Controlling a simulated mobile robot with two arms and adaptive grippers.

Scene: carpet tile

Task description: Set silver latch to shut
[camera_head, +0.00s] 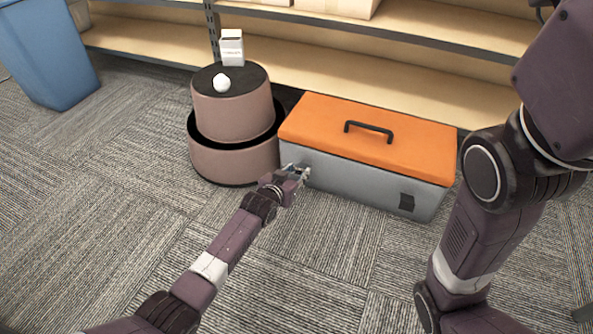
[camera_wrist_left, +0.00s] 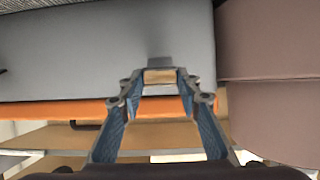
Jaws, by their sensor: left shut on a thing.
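A toolbox with a grey body (camera_head: 350,183) and an orange lid (camera_head: 420,150) stands on the carpet; its lid looks down. My left gripper (camera_head: 300,172) is at the left end of the toolbox's front. In the left wrist view its fingertips (camera_wrist_left: 160,78) are closed around a small metallic latch (camera_wrist_left: 160,76) at the edge between grey body and orange lid. In the head view the gripper hides this latch. A dark latch (camera_head: 407,202) shows at the right end of the front. My right arm shows at the right, but its gripper is out of view.
A two-tier brown round stand (camera_head: 230,156) is just left of the toolbox, with a white ball (camera_head: 221,83) and a white box (camera_head: 231,47) on top. Wooden shelves (camera_head: 330,70) are behind. A blue bin (camera_head: 48,55) is far left. Carpet in front is clear.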

